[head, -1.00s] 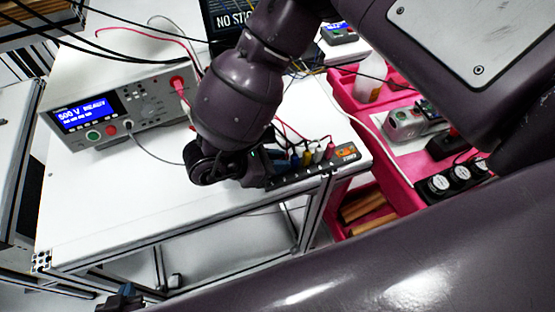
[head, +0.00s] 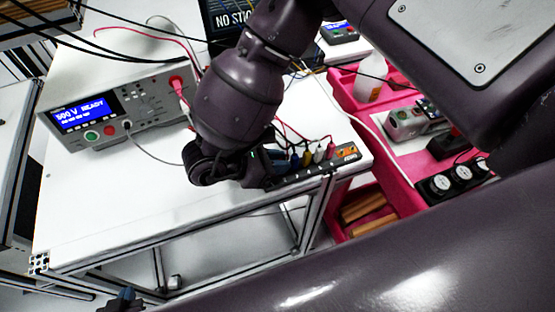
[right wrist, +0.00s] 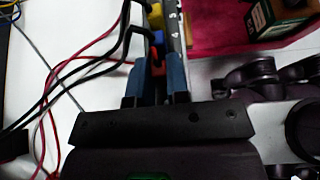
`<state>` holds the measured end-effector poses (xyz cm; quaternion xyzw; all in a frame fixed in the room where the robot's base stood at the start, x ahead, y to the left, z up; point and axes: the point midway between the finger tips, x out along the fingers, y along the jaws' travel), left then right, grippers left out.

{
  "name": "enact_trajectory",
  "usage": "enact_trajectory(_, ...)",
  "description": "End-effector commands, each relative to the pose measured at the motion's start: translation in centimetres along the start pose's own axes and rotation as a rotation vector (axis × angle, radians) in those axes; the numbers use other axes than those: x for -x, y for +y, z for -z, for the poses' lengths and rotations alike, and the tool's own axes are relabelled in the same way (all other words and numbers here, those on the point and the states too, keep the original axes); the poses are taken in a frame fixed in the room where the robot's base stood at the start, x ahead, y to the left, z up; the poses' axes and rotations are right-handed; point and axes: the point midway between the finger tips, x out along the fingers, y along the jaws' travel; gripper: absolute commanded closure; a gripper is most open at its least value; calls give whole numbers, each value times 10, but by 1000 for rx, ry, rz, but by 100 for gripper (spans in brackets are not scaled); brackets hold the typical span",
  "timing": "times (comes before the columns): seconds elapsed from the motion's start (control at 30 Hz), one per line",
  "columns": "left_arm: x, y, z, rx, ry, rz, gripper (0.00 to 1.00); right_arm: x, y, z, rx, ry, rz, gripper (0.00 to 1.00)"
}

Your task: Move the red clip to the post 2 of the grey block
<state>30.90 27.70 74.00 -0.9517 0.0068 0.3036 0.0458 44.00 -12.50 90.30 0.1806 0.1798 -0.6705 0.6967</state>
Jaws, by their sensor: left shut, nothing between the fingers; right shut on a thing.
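The grey block (head: 318,171) is a long dark strip with numbered posts and an orange label, along the table's right front part. In the right wrist view its numbered edge (right wrist: 174,30) runs upward, away from my gripper. My right gripper (right wrist: 154,82) is shut on the red clip (right wrist: 157,70), a small red piece between its blue fingers, low at the block's near end. Whether the clip touches a post cannot be told. In the head view my arm mostly hides the right gripper (head: 264,172) and hides the clip. My left gripper (head: 125,297) is shut and empty at the bottom left.
Blue (head: 294,161), yellow (head: 306,158), white (head: 318,154) and pinkish-red (head: 330,150) plugs with leads stand along the block. A tester (head: 110,112) reading 500 V READY stands at the left. A pink tray (head: 395,165) lies right of the table. The table's front left (head: 100,210) is clear.

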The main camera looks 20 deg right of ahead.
Motion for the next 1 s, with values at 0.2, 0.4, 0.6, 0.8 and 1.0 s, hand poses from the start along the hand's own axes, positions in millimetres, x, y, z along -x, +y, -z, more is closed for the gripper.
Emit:
enact_trajectory(0.2,0,0,-2,0,-3,0,100,0,0,1,0,0,0,100)
enact_trajectory(0.4,0,0,-1,0,-1,0,100,0,0,1,0,0,0,54)
enact_trajectory(0.6,-2,0,1,0,3,-1,100,0,0,1,0,0,0,54)
enact_trajectory(0.8,-3,0,3,-1,7,-1,100,0,0,1,0,0,0,54)
enact_trajectory(1.0,-2,0,7,-1,11,-1,100,3,0,-6,-2,0,-1,54)
